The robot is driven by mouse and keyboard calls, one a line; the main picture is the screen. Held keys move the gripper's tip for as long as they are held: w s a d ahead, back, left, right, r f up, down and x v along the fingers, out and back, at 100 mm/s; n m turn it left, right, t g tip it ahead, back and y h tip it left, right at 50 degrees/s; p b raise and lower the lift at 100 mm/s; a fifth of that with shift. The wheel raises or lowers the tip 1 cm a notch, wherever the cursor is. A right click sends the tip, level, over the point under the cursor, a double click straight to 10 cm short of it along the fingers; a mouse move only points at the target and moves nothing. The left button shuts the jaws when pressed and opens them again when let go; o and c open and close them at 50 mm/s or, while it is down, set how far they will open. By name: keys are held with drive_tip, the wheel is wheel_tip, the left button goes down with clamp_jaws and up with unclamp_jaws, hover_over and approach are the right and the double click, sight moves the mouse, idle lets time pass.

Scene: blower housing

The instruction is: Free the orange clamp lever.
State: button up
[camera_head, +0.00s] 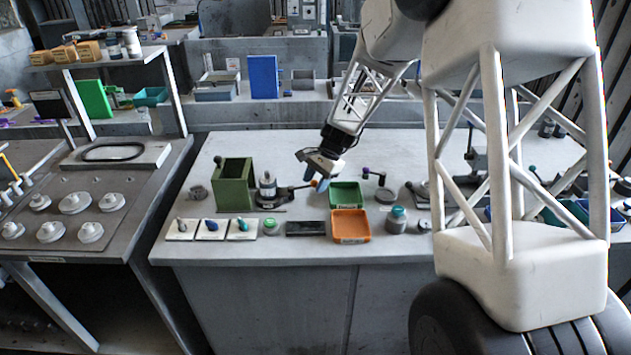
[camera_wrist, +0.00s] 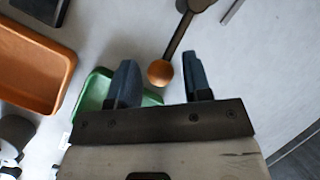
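The clamp lever is a dark bar ending in an orange ball knob. In the wrist view the orange knob (camera_wrist: 160,73) lies between my two blue-grey fingertips, nearer the left one, with a gap on both sides. Its dark bar (camera_wrist: 178,35) runs up and away to the right. In the head view the orange knob (camera_head: 314,184) shows just left of my gripper (camera_head: 321,183), and the lever leads left to a dark clamp base (camera_head: 270,198) beside a small bottle (camera_head: 267,184). My gripper is open and empty. I cannot tell the height between the fingers and the knob.
A green tray (camera_head: 346,190) and an orange tray (camera_head: 351,238) stand right of the lever. A tall green box (camera_head: 234,187) stands left of the bottle. A purple-knobbed lever (camera_head: 366,171) stands farther right. White tiles with small parts lie along the front.

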clamp_jaws()
drive_tip(key=shift+w+a+n+g+h, duration=0.2)
drive_tip(key=shift+w+n+g, duration=0.15)
drive_tip(key=shift+w+n, duration=0.35)
drive_tip(key=shift+w+a+n+g+h, duration=0.1)
drive_tip(key=shift+w+n+g+h, duration=0.2)
drive_tip(key=shift+n, duration=0.7)
drive_tip(key=w+n, duration=0.1)
drive_tip(key=n, duration=0.1)
drive_tip(key=w+a+n+g+h, duration=0.1)
drive_tip(key=shift+a+f+n, duration=0.1)
drive_tip(key=shift+a+n, duration=0.05)
drive_tip(key=shift+n, duration=0.25)
drive_tip(key=w+a+n, duration=0.1)
drive_tip(key=n, duration=0.1)
drive_tip(key=a+n+g+h, duration=0.1)
drive_tip(key=n, duration=0.1)
drive_tip(key=shift+w+a+h, duration=0.15)
drive_tip(key=shift+w+h, duration=0.15)
drive_tip(key=shift+w, duration=0.1)
drive_tip(key=a+n, duration=0.1)
drive_tip(key=n+h, duration=0.1)
drive_tip(key=n, duration=0.1)
drive_tip(key=shift+w+a+n, duration=0.3)
drive_tip(key=shift+a, duration=0.1)
drive_tip(key=shift+a+f+n+h, duration=0.1)
drive_tip(key=shift+a+n+h, duration=0.35)
drive_tip(key=shift+n, duration=0.25)
